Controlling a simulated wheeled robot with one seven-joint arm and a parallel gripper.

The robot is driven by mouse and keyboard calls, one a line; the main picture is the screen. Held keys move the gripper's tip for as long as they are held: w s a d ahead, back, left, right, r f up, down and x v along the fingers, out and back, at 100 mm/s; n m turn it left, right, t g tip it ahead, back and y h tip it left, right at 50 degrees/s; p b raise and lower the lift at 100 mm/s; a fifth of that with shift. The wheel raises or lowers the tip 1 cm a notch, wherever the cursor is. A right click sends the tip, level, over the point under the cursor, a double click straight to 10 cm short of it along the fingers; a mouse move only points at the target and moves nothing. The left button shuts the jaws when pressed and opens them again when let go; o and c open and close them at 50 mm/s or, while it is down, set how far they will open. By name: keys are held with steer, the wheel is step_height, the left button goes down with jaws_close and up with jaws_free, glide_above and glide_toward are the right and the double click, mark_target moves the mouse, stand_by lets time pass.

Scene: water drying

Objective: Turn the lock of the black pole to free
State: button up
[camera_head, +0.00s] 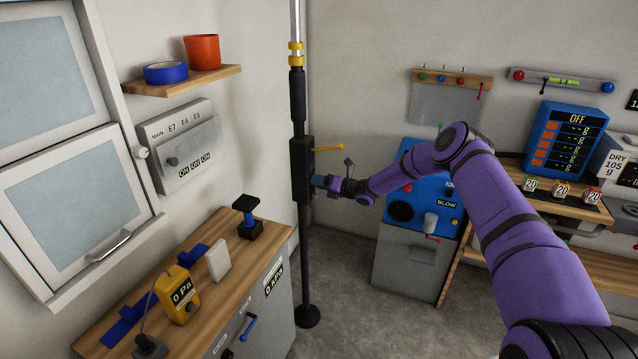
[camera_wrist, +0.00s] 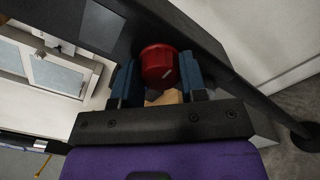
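The black pole (camera_head: 305,255) stands upright near the room corner, with a thick black housing (camera_head: 302,170) partway up. A yellow lever (camera_head: 328,148) sticks out to the right from the housing. My gripper (camera_head: 322,181) is at the housing's right side, below the lever. In the wrist view, a red round knob (camera_wrist: 158,64) on the dark pole body lies between the two blue fingers of my gripper (camera_wrist: 159,75). The fingers stand close on both sides of the knob; whether they press on it is unclear. In the head view the knob is hidden.
A wooden-topped cabinet (camera_head: 225,283) with a yellow gauge (camera_head: 178,297) stands at left. A shelf (camera_head: 180,80) holds a red cup (camera_head: 202,51) and blue tape roll (camera_head: 166,72). A blue unit (camera_head: 405,195) stands behind my arm. Bare floor (camera_head: 345,310) lies right of the pole's foot.

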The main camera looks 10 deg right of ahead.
steer(key=shift+n, duration=0.4)
steer(key=n, duration=1.7)
stand_by(0.6)
steer(key=o, duration=0.9)
steer(key=shift+s, duration=0.1)
steer(key=v, duration=1)
steer(key=shift+s+d, duration=0.2)
steer(key=shift+d, duration=0.15)
